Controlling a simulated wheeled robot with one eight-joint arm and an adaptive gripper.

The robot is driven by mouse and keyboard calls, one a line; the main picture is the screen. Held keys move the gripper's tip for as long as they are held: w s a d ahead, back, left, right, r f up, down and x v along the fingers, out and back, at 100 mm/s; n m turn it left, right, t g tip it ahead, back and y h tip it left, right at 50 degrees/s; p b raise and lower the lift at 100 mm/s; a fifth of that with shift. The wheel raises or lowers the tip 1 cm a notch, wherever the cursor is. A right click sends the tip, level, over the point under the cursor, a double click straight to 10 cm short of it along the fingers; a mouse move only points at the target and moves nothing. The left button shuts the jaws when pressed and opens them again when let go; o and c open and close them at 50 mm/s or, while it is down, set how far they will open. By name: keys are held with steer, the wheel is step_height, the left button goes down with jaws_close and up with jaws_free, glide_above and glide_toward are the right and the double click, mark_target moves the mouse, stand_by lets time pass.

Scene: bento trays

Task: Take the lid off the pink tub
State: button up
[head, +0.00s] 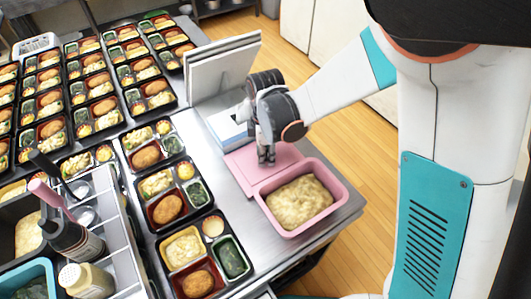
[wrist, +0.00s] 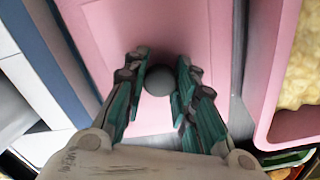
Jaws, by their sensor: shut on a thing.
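The pink tub (head: 322,221) stands uncovered on the steel counter, full of a pale, lumpy food. Its wall also shows at the right of the wrist view (wrist: 273,70). The flat pink lid (head: 243,163) is beside the tub, on its far left side in the head view. My gripper (head: 266,158) points down over the lid. In the wrist view, its fingers (wrist: 160,85) close around the lid's round grey knob (wrist: 158,80). I cannot tell whether the lid touches the counter or is just above it.
Several filled bento trays (head: 188,222) cover the counter to the left. A white upright panel (head: 215,75) and a blue-and-white box (head: 228,124) stand behind the lid. A bottle rack (head: 125,240) is at the front left. Bare counter (head: 235,205) lies between trays and tub.

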steer(key=shift+f, duration=0.25)
steer(key=shift+f+b, duration=0.25)
steer(key=shift+b, duration=0.25)
steer(key=o, duration=1.1)
steer(key=shift+o, duration=0.2)
steer(key=shift+r, duration=0.15)
